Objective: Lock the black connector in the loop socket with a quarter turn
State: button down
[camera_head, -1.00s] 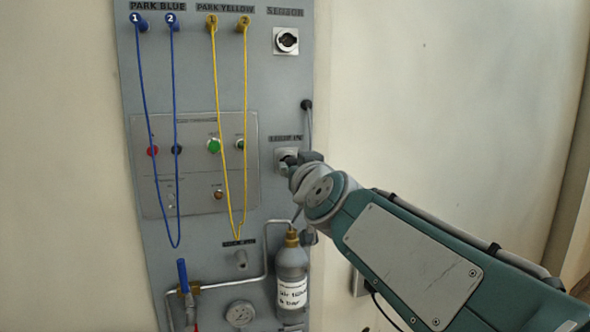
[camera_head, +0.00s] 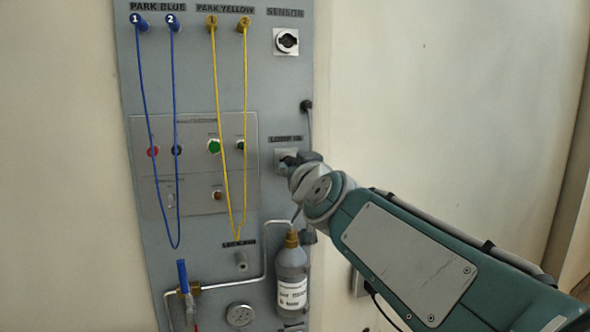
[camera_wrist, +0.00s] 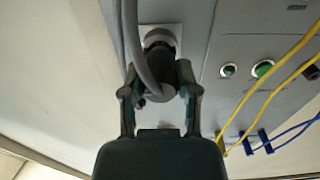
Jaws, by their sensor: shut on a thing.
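The loop socket has a light square plate (camera_head: 280,156) under the LOOP label on the grey panel, and it also shows in the wrist view (camera_wrist: 172,32). The black connector (camera_wrist: 158,88) sits at the socket, with a grey cable (camera_wrist: 133,50) running from it. My gripper (camera_wrist: 160,85) is shut on the connector, one finger on each side. In the head view my gripper (camera_head: 297,162) and wrist hide most of the connector and part of the socket. How far the connector is turned or seated cannot be told.
The SENSOR socket (camera_head: 287,41) is above. Yellow cords (camera_head: 229,150) and blue cords (camera_head: 157,150) hang to the left. A labelled bottle (camera_head: 291,275) stands below my wrist. The red, black and green buttons (camera_head: 214,146) are left of the socket.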

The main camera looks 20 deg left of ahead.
jog(key=shift+x, duration=0.85)
jog(key=shift+m, duration=1.7)
jog(key=m, duration=0.3)
jog(key=shift+m, duration=0.3)
jog(key=shift+m, duration=0.6)
jog(key=shift+f+m, duration=0.1)
jog(key=shift+m, duration=1)
